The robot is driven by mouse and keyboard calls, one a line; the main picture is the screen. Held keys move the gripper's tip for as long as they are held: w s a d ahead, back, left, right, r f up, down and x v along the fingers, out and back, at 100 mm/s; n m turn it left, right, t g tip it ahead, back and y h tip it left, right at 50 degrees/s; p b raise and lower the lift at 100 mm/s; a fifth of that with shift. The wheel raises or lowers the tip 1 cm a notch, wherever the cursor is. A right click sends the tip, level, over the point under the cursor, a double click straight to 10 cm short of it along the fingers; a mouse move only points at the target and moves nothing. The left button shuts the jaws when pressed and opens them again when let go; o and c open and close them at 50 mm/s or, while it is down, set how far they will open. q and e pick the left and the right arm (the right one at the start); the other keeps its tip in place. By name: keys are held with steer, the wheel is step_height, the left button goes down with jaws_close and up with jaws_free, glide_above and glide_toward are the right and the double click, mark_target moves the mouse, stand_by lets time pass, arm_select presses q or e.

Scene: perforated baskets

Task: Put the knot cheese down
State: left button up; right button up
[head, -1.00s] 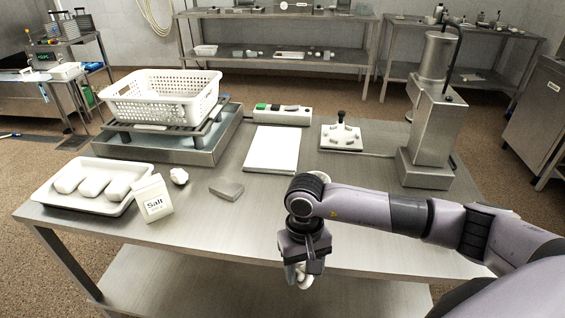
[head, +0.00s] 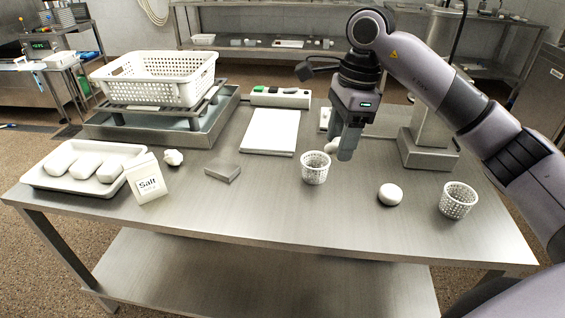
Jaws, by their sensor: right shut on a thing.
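My right gripper (head: 343,147) hangs fingers-down over the right-middle of the table, shut on a small white lump, the knot cheese (head: 331,146). The gripper's fingers hide part of it. The held cheese is just above and behind a small white perforated basket (head: 316,168); I cannot tell how high it is above the table. Another white knotted lump (head: 173,158) lies on the table beside the salt box. A smooth round white ball (head: 390,194) sits on the right, and a second small perforated basket (head: 458,200) stands near the right end. My left gripper is not in view.
On the left are a white tray (head: 36,180) with white loaf shapes, a salt box (head: 147,178) and a large white basket (head: 155,80) on a rack. A grey block (head: 222,172) and a white board (head: 270,132) lie mid-table. A metal column (head: 428,150) stands behind right. The front middle is clear.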

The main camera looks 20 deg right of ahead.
step_height(320, 180, down, 15)
steer(key=shift+r, duration=0.1)
steer(key=shift+f, duration=2.35)
steer(key=shift+f, duration=0.1)
steer(key=o, duration=1)
steer(key=shift+o, duration=0.2)
